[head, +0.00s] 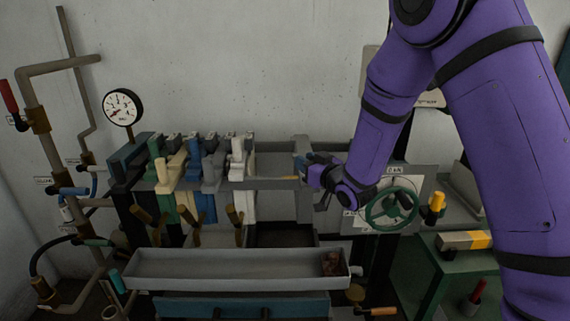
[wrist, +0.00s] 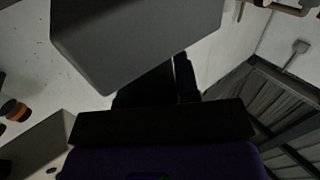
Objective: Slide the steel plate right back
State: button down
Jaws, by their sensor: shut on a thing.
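My gripper (head: 306,176) is at the right part of the plate rack, beside the front rail, with a clear gap between it and the plates on the left. In the wrist view its dark fingers (wrist: 160,86) meet a large plain grey block, which I take for the steel plate (wrist: 135,40). The fingers are shut on it; the contact itself is mostly hidden. In the head view my gripper and wrist hide most of what is held. A grey plate (head: 212,172) also stands in the rack between a blue plate (head: 194,172) and a cream plate (head: 239,160).
A long grey tray (head: 220,268) lies below the rack. A green handwheel (head: 391,208) stands just right of my wrist. A pressure gauge (head: 122,107) and pipes are on the left. A green table (head: 440,262) with a yellow-banded block is at right.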

jog(key=shift+s+d, duration=0.15)
jog(key=shift+d, duration=2.5)
jog(key=c, duration=0.8)
grip_release()
jog(key=shift+c, duration=0.2)
jog(key=v, duration=1)
jog(key=shift+s, duration=0.3)
jog(key=shift+d, duration=0.15)
